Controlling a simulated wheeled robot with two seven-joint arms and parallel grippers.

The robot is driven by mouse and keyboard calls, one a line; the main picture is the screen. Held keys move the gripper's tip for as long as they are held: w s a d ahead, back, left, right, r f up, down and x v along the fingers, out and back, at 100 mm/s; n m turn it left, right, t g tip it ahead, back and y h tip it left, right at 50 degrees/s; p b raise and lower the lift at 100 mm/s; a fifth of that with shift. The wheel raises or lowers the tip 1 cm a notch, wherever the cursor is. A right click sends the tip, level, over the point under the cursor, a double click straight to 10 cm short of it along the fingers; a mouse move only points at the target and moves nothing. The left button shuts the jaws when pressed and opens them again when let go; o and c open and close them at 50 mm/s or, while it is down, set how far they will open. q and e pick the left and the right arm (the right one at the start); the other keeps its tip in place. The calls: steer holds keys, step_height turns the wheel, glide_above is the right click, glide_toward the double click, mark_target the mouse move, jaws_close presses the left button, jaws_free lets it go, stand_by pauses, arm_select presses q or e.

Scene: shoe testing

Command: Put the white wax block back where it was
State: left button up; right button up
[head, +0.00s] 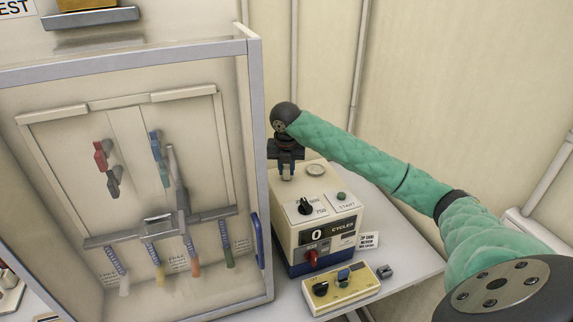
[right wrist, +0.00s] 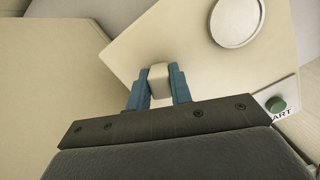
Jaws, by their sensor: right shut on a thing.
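My right gripper (head: 287,172) is at the rear left corner of the top of the cream counter machine (head: 292,225), pointing down. In the right wrist view its blue fingers (right wrist: 159,92) are shut on the small white wax block (right wrist: 159,76), over the machine's cream top (right wrist: 190,60). I cannot tell whether the block touches that top. In the head view the block is hidden by the gripper. A pale round disc (head: 315,169) lies on the machine top, to the right of the gripper; it also shows in the right wrist view (right wrist: 237,20). My left gripper is out of view.
A clear-fronted cabinet (head: 250,150) with several hanging coloured items stands left of the machine. A green start button (head: 341,196) and black knob (head: 305,206) are on the machine. A yellow control box (head: 341,291) sits in front. The table (head: 405,262) is partly free at right.

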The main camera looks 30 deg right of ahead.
mark_target(286, 166)
steer(key=o, duration=0.9)
steer(key=shift+f, duration=0.1)
steer(key=shift+r+b, duration=0.45)
steer(key=shift+r, duration=0.05)
steer(key=r+b, duration=0.2)
steer(key=r, duration=0.1)
steer(key=r+b, duration=0.1)
steer(key=r, duration=0.1)
steer(key=shift+s+a+r, duration=0.25)
steer(key=shift+s+a, duration=0.05)
steer(key=shift+s, duration=0.05)
steer(key=r, duration=0.2)
steer(key=r+b, duration=0.1)
steer(key=shift+s+a+r, duration=0.1)
steer(key=shift+s+r, duration=0.15)
steer(key=shift+r, duration=0.1)
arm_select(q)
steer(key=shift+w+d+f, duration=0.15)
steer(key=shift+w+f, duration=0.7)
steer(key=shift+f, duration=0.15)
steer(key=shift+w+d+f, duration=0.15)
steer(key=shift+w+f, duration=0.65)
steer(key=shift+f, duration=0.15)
arm_select(e)
steer(key=shift+s+a+r, duration=0.1)
steer(key=shift+a+r, duration=0.05)
steer(key=shift+r, duration=0.8)
